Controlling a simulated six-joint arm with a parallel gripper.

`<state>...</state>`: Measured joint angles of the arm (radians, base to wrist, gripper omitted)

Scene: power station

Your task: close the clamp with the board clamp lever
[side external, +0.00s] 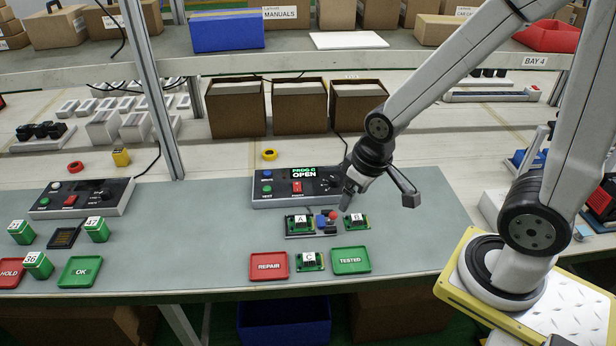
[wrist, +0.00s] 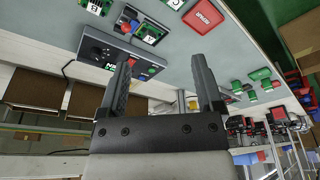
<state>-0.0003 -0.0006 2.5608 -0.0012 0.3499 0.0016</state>
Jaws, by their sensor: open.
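The board clamp (side external: 300,233) sits on the grey bench mat with a green board labelled A (side external: 299,222) in it. Beside the board are blue parts (side external: 322,224) and a red knob (side external: 333,214), which looks like the lever's end. The lever's exact angle is too small to tell. My gripper (side external: 348,200) is above and just right of the red knob, apparently apart from it. In the wrist view my gripper (wrist: 162,75) has its fingers wide apart with nothing between them. The red and blue clamp parts (wrist: 127,20) show beyond the left finger.
A programmer box (side external: 297,187) behind the clamp reads "PROG C OPEN". Another board (side external: 357,222) lies close right of the clamp, and board C (side external: 310,262) lies in front, between the red REPAIR tray (side external: 268,266) and green TESTED tray (side external: 351,261).

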